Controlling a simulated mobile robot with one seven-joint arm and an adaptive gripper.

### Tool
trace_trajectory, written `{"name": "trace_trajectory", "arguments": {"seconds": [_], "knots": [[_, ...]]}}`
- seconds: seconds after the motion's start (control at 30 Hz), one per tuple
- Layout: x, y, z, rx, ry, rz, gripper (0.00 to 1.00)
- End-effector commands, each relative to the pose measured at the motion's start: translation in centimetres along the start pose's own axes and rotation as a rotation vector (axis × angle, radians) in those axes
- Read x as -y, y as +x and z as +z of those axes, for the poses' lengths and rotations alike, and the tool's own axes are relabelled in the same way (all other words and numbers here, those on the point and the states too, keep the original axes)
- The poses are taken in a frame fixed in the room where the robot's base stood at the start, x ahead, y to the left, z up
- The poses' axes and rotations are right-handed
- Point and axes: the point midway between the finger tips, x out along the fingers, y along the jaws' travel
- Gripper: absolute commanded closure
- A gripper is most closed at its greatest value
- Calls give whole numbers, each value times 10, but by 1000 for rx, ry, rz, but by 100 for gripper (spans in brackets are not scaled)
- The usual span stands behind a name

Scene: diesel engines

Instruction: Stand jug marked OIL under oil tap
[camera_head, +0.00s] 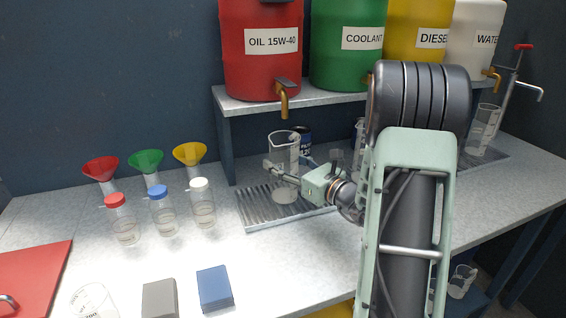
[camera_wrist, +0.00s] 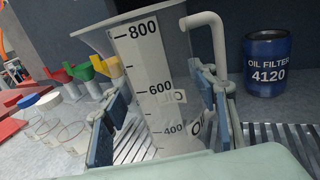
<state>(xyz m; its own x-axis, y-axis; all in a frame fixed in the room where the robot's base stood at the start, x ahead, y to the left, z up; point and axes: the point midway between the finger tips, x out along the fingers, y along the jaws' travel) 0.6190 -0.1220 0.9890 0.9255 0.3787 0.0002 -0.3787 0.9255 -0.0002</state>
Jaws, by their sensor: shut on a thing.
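The clear jug (camera_head: 284,150) is upright between the fingers of my gripper (camera_head: 284,172). In the wrist view the jug (camera_wrist: 150,65) shows a scale with 800, 600 and 400, and a partly hidden label starting with O. My gripper is shut on it, one finger on each side. The brass oil tap (camera_head: 284,103) on the red OIL 15W-40 drum (camera_head: 260,70) is almost straight above the jug's mouth in the head view. The jug's base is over the ribbed drip tray (camera_head: 250,213); I cannot tell whether it touches.
A dark blue oil filter can (camera_wrist: 270,62) stands behind the jug. More clear jugs stand on the right, one (camera_head: 483,132) under the water tap. Funnels (camera_head: 146,160) and capped sample jars (camera_head: 163,212) stand left.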

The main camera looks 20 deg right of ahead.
Motion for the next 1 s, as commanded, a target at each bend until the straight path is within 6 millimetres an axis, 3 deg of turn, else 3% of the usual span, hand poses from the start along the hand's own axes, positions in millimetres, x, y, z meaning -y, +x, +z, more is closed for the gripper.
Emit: {"name": "trace_trajectory", "arguments": {"seconds": [0.13, 0.17, 0.3, 0.7, 1.0], "knots": [[0, 0, -4, 0, 0, 0, 73], [0, 0, -4, 0, 0, 0, 45], [0, 0, -2, 0, 0, 0, 30], [0, -1, 2, 0, 0, 0, 29], [2, -61, 0, -1, 1, -6, 29]]}}
